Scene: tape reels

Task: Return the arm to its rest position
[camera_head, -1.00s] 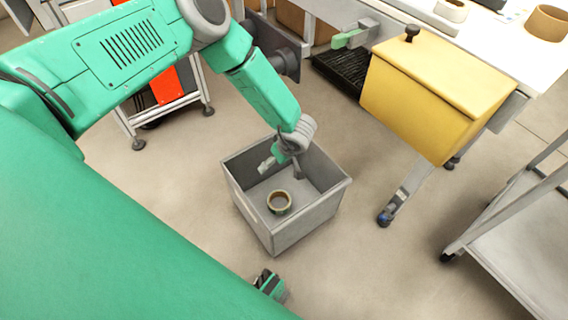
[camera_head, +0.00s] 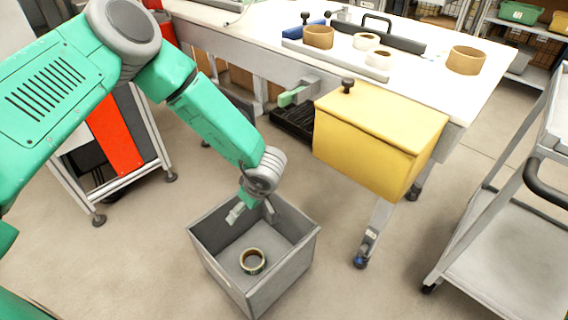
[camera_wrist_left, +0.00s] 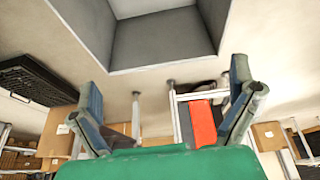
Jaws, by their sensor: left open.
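My left gripper (camera_head: 252,210) hangs from the green arm over the grey open bin (camera_head: 207,268), at its far side. Its fingers are spread and hold nothing. One tape reel (camera_head: 253,261), a ring with a tan inside, lies on the bin's floor, below the gripper and nearer to me. In the left wrist view the open fingers (camera_wrist_left: 165,95) stand wide apart with nothing between them. The bin's inner wall (camera_wrist_left: 160,40) fills the top of that view; the reel does not show there. My right gripper is not in view.
A white table (camera_head: 440,85) at the back carries several tape reels (camera_head: 466,60). A yellow box (camera_head: 375,145) hangs at its front edge. A grey cart (camera_head: 500,240) stands at the right, a rack with a red panel (camera_head: 115,133) at the left. Floor around the bin is clear.

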